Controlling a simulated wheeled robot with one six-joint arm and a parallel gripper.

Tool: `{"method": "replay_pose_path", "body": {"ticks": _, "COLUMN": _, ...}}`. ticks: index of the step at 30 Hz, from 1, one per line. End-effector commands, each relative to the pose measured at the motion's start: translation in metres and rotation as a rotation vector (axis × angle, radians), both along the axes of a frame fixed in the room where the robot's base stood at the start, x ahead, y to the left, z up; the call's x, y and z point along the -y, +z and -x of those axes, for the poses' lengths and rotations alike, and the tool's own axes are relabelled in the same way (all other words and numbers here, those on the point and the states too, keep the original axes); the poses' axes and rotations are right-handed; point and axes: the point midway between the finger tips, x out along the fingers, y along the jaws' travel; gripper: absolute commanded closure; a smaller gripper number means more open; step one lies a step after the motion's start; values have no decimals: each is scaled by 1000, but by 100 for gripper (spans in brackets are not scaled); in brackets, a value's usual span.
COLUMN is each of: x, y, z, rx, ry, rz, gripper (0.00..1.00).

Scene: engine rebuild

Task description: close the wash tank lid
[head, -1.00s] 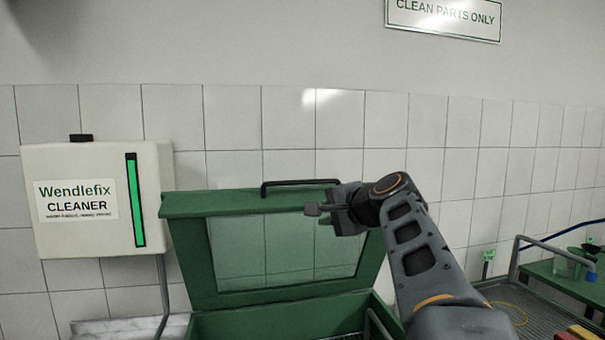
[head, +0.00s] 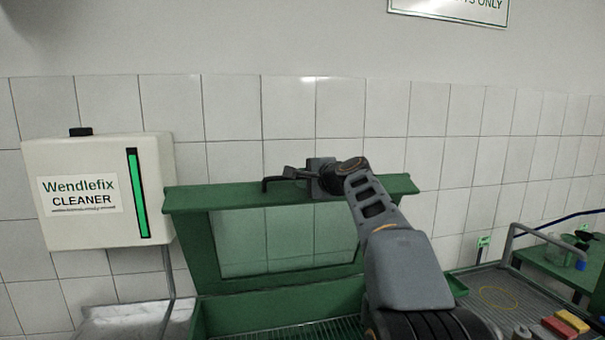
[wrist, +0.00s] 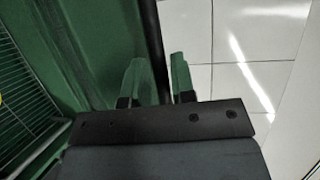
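The green wash tank lid (head: 188,203) stands raised, with a window framed in it. Its black handle (head: 268,183) runs along the top edge; my gripper hides the handle's right part in the head view. My gripper (head: 290,173) is at this handle. In the wrist view, the black handle bar (wrist: 152,35) passes between the two greenish fingers of my gripper (wrist: 156,78). The fingers stand apart, with narrow gaps to the bar. The open green tank (head: 225,312) is below the lid, with a wire grid inside.
A white cleaner box (head: 90,195) with a green gauge hangs on the tiled wall at left. On the right are a grey ridged worktop (head: 490,287), red and yellow blocks (head: 560,325), and a green table (head: 545,267). The tiled wall is close behind the lid.

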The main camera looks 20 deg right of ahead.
Motion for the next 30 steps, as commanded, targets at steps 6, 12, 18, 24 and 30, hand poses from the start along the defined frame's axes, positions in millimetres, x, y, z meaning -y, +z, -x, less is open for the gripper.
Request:
{"method": "replay_pose_path", "body": {"ticks": 6, "x": -2, "y": -2, "z": -11, "rx": -1, "ry": -1, "rz": -1, "gripper": 76}}
{"method": "replay_pose_path", "body": {"ticks": 12, "x": -2, "y": -3, "z": -12, "rx": -1, "ry": -1, "rz": 0, "gripper": 76}}
{"method": "replay_pose_path", "body": {"ticks": 18, "x": -2, "y": -3, "z": -12, "rx": -1, "ry": -1, "rz": 0, "gripper": 86}}
{"method": "replay_pose_path", "body": {"ticks": 24, "x": -2, "y": -3, "z": -11, "rx": -1, "ry": -1, "rz": 0, "gripper": 100}}
{"method": "replay_pose_path", "body": {"ticks": 30, "x": -2, "y": -3, "z": -11, "rx": -1, "ry": -1, "rz": 0, "gripper": 100}}
